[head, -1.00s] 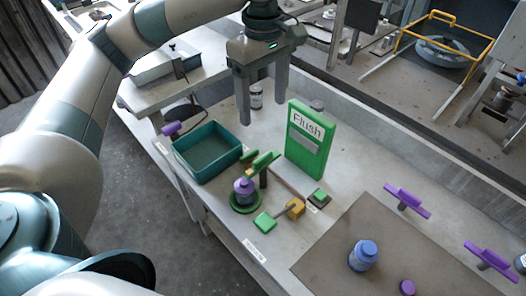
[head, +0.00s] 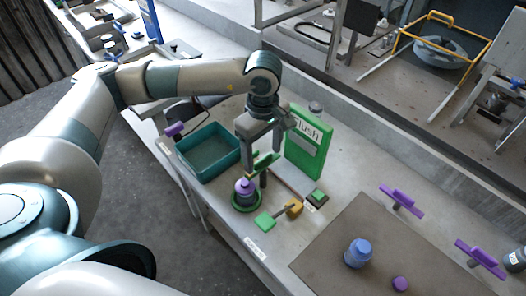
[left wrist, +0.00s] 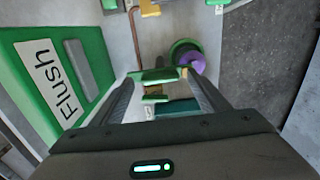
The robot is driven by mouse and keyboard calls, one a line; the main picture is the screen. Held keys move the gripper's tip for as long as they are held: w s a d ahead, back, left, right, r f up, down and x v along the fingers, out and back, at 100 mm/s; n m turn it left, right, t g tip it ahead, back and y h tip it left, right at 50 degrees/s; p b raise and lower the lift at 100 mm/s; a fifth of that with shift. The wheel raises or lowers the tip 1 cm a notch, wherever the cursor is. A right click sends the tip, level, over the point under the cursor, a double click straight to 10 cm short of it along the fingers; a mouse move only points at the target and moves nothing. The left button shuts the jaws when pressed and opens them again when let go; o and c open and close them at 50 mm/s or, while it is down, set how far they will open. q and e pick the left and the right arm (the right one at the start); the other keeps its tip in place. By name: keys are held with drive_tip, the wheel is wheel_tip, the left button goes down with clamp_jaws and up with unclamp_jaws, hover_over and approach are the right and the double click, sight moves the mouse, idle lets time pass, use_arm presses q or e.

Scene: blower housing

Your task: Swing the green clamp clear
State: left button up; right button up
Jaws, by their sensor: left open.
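The green clamp (head: 264,164) is a short green bar on a dark post, beside a purple-topped part (head: 245,186) seated in a green ring (head: 246,203). My left gripper (head: 258,158) points down over the clamp, open, with its fingers close around the green bar; I cannot tell if they touch it. In the left wrist view the green bar (left wrist: 160,76) lies between the two fingers (left wrist: 160,82), and the purple part (left wrist: 192,62) is beyond them at the right. The gripper partly hides the clamp in the head view. My right gripper is not in view.
A green "Flush" panel (head: 309,150) stands upright close to the gripper's right. A teal bin (head: 209,166) is at the left. A green pad (head: 265,222) on a rod with a yellow block (head: 293,208) lies in front. A blue bottle (head: 358,253) stands on the brown mat (head: 335,240).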

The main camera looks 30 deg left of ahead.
use_arm(q)
drive_tip(key=shift+f, duration=0.45)
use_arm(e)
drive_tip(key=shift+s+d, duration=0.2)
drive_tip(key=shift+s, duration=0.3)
use_arm(q)
drive_tip(key=c, duration=1.1)
drive_tip(key=shift+o, duration=0.3)
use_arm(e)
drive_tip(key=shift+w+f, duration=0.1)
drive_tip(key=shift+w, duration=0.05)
